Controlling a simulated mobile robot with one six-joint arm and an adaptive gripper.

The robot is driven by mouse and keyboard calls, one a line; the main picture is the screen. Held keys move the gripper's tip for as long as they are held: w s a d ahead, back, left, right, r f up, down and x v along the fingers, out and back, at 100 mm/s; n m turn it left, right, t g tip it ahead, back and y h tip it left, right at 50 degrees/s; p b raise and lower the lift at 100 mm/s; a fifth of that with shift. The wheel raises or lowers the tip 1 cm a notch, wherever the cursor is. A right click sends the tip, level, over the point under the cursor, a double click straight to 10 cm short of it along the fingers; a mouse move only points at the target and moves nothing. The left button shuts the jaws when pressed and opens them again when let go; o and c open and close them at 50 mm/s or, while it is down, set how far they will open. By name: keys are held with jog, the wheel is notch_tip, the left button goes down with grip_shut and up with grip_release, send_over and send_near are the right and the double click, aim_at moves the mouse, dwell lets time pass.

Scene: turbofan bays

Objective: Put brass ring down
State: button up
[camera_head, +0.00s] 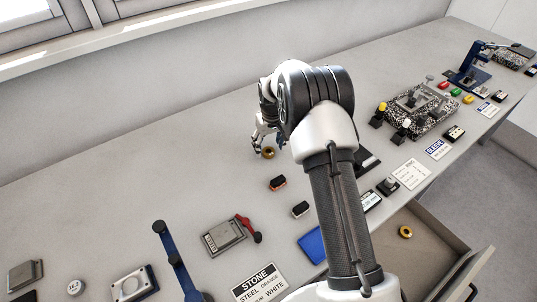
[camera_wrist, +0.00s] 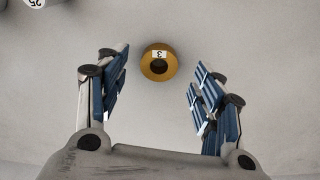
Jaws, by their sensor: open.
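A brass ring (camera_wrist: 158,64) with a white label reading 3 lies flat on the grey bench in the wrist view. It also shows in the head view (camera_head: 268,153) just beside my gripper (camera_head: 257,141). In the wrist view my gripper (camera_wrist: 160,88) is open, with its blue-padded fingers to the left and right of the ring and clear space between them and it. The ring appears just ahead of the fingertips, touching neither. A second brass ring (camera_head: 405,232) lies in the open drawer at the right in the head view.
Two small dark blocks (camera_head: 278,183) lie near the ring. A speckled fixture plate (camera_head: 420,108), cards and coloured pieces stand to the right. A red-handled grey device (camera_head: 225,237) and a blue lever (camera_head: 175,255) are at front left. The bench behind and left of the ring is clear.

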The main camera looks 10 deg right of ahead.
aim_at(269, 152)
jog(key=f, duration=0.2)
jog(key=shift+w+f, duration=0.2)
jog(key=shift+f, duration=0.1)
jog(key=shift+c, duration=0.2)
jog(key=c, duration=1.3)
jog(key=shift+r, duration=0.15)
notch_tip(269, 152, up, 20)
jog(key=p, duration=0.5)
jog(key=s+f, duration=0.2)
jog(key=s, duration=0.5)
jog(key=s+f+m+b, duration=0.1)
jog(key=s+f, duration=0.2)
jog(key=s, duration=0.5)
jog(key=s+f+m, duration=0.1)
jog(key=s+f, duration=0.1)
jog(key=s, duration=0.5)
jog(key=shift+s+f+b, duration=0.15)
jog(key=shift+s+b, duration=0.05)
jog(key=shift+b, duration=0.1)
